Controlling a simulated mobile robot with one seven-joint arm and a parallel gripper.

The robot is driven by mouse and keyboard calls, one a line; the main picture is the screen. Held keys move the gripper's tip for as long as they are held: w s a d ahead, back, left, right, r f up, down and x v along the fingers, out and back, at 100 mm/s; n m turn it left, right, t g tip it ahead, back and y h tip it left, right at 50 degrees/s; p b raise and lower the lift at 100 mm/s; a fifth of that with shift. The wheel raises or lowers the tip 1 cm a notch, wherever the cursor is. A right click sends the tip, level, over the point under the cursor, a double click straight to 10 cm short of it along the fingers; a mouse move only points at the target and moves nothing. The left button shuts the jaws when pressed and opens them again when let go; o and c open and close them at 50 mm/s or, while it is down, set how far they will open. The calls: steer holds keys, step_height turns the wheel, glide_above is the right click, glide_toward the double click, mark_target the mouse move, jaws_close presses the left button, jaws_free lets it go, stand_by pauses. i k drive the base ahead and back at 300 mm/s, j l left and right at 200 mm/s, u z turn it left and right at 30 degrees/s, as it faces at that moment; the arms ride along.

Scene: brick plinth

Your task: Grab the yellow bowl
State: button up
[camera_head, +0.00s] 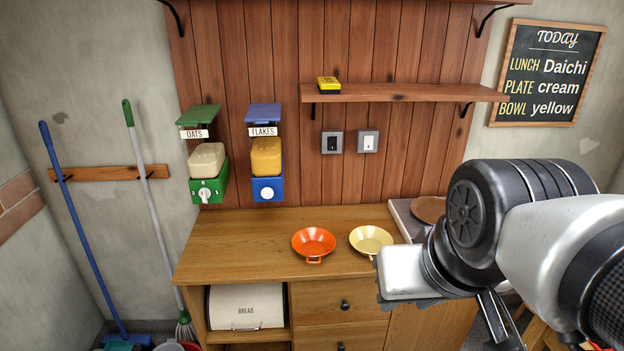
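The yellow bowl (371,239) sits upright on the wooden counter, right of an orange bowl (313,242). It is shallow and wide-rimmed, looks empty, and has a small handle at its front edge. The two bowls stand apart. My arm fills the right foreground, and its silver end part overlaps the view just below and right of the yellow bowl. I cannot make out the fingertips of my gripper or anything held in it.
The counter (230,245) is clear left of the bowls. A brown round item (428,208) lies behind my arm. Oats (207,160) and flakes (266,157) dispensers hang on the wall. A shelf (420,93) holds a yellow box (328,85). A bread box (246,307) sits below.

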mark_target(368, 240)
steer(key=i+j+z, duration=0.15)
steer(key=i+j, duration=0.2)
steer(key=i, duration=0.15)
steer(key=i+j+z, duration=0.15)
steer(key=i+j, duration=0.25)
steer(key=i, duration=0.1)
